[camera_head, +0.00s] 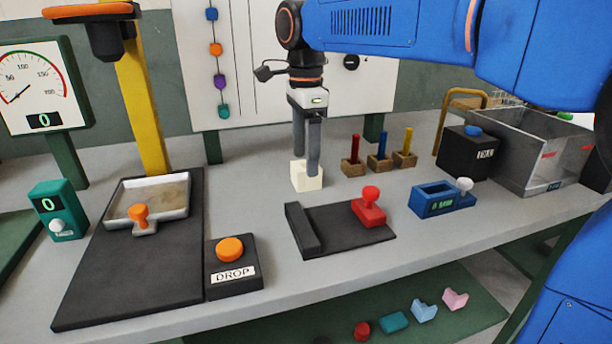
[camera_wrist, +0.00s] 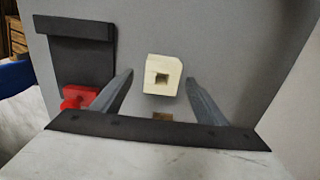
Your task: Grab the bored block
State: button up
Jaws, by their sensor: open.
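The bored block (camera_head: 306,179) is a small cream block on the grey bench, near the middle of the head view. In the wrist view my gripper (camera_wrist: 160,78) is open, with a finger on each side of the block and a visible gap on both sides. I cannot tell whether the fingertips are level with it.
A black plate with a red-handled stamp (camera_head: 369,205) lies in front of the block. Wooden holders with coloured pegs (camera_head: 379,154) stand to its right, near a blue device (camera_head: 442,198). At left are a metal tray (camera_head: 168,190) and the DROP button (camera_head: 230,250).

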jog(key=f, duration=0.4)
jog(key=shift+w+f, duration=0.2)
jog(key=shift+f, duration=0.2)
jog(key=shift+c, duration=0.3)
jog(key=c, duration=1)
jog(key=shift+c, duration=0.2)
jog(key=shift+r, duration=0.15)
